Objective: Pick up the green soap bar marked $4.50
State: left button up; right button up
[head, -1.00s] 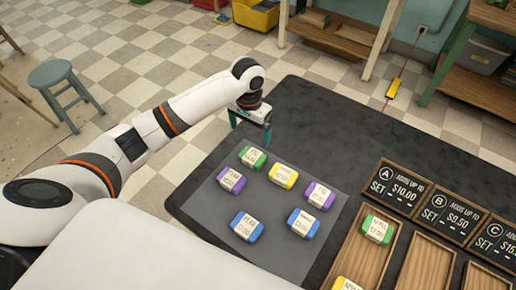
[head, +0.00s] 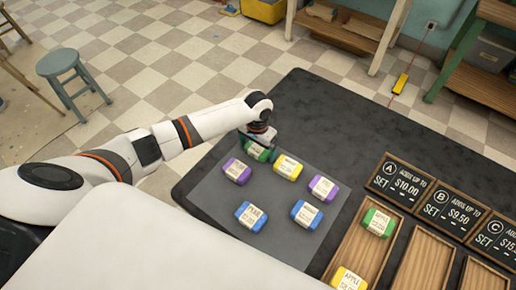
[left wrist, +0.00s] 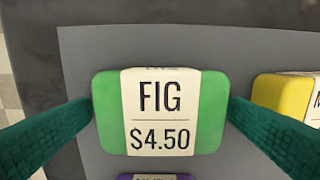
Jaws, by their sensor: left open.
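The green soap bar (left wrist: 208,110) has a white label reading FIG $4.50 and fills the middle of the left wrist view. In the head view the green soap bar (head: 257,154) lies on the grey mat (head: 213,207), partly covered by my gripper. My left gripper (left wrist: 162,112) is open, with one teal finger on each side of the bar. The fingertips are close to its left and right ends; I cannot tell whether they touch. In the head view my left gripper (head: 262,138) is right over the bar. My right gripper is not in view.
Close by on the mat are a yellow bar (head: 288,167), a purple bar (head: 237,171), another purple bar (head: 323,188) and two blue bars (head: 251,216) (head: 306,214). Wooden trays (head: 425,262) and price signs (head: 399,181) stand at the right; the dark table behind is clear.

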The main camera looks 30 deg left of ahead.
pick_arm(q)
jog(key=c, duration=1.1)
jog(key=shift+r, duration=0.15)
